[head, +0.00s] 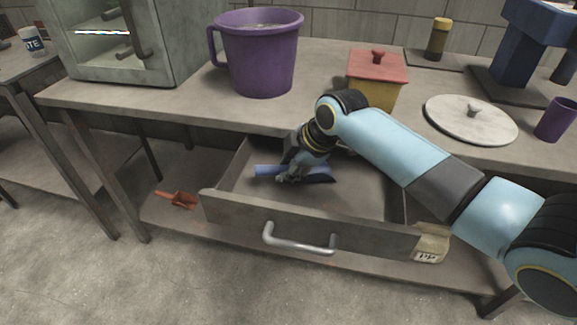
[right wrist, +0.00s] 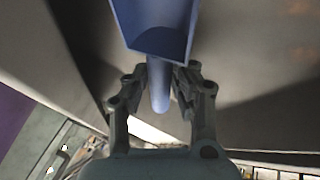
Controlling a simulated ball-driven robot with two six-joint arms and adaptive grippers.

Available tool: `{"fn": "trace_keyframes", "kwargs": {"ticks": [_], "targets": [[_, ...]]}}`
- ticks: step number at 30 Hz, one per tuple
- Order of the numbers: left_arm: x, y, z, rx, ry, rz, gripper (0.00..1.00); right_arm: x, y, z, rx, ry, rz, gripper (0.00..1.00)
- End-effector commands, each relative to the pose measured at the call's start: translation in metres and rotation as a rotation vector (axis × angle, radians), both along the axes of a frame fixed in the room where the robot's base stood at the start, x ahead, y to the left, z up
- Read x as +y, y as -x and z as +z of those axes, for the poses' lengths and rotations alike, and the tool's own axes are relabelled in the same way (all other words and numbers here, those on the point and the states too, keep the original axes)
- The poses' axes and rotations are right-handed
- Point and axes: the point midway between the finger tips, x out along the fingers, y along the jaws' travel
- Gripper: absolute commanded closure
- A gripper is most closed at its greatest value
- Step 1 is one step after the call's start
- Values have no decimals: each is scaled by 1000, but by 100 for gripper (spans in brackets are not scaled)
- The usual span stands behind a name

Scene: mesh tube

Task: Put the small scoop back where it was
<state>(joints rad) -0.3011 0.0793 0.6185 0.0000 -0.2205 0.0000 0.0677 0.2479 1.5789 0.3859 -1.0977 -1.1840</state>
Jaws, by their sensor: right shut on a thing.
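A blue scoop (head: 266,170) is in the open drawer (head: 300,222) under the worktop. My right gripper (head: 291,174) reaches into the drawer and is shut on the blue scoop. In the right wrist view, the fingers (right wrist: 160,78) are around the scoop's round handle, and the scoop's wider bowl (right wrist: 155,42) points to the top of the picture. I cannot tell whether the scoop touches the drawer floor. An orange-red scoop (head: 178,199) lies on the lower shelf, left of the drawer. My left gripper is not in view.
On the worktop stand a large purple mug (head: 258,60), a yellow box with a red lid (head: 376,78), a round pale lid (head: 470,122) and a purple cup (head: 555,120). A labelled pale box (head: 430,243) is on the lower shelf, right of the drawer.

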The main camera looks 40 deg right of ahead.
Motion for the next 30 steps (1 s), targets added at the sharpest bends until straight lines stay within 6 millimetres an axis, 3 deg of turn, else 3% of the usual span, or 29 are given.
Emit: {"fn": "trace_keyframes", "kwargs": {"ticks": [1, 6, 17, 30], "targets": [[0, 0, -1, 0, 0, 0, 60, 0, 0, -2, 1, 0, 0, 75], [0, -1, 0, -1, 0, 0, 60, 0, 0, -1, 1, 0, 0, 53], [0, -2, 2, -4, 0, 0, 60, -1, 2, 6, 0, 0, 1, 53], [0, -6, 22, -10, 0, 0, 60, -12, 47, 84, -1, 4, 4, 53]]}}
